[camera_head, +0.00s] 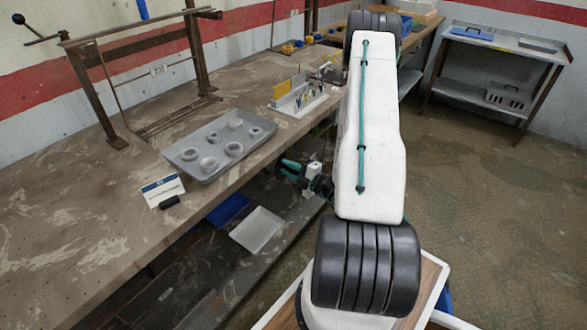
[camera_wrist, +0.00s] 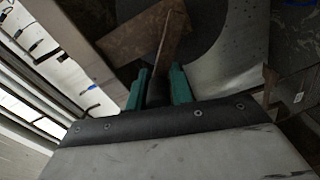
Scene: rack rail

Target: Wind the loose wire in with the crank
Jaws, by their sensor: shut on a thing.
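In the wrist view my gripper (camera_wrist: 158,76) has its two green fingers shut on a dark, stubby piece (camera_wrist: 157,93) that looks like the crank's handle. Just beyond the fingertips is a rusty brown bar (camera_wrist: 135,38), apparently the crank arm. A large dark round face (camera_wrist: 210,22) lies behind it. In the head view my gripper (camera_head: 286,168) is partly visible at the workbench's front edge, left of my white arm link. What it holds cannot be made out there. I cannot clearly make out the loose wire in either view.
The long workbench (camera_head: 60,205) carries a grey tray (camera_head: 185,155) of several rings, a white rack (camera_head: 310,103) of small parts, a sign (camera_head: 163,190) and a rusty frame (camera_head: 95,95). Floor at right is clear.

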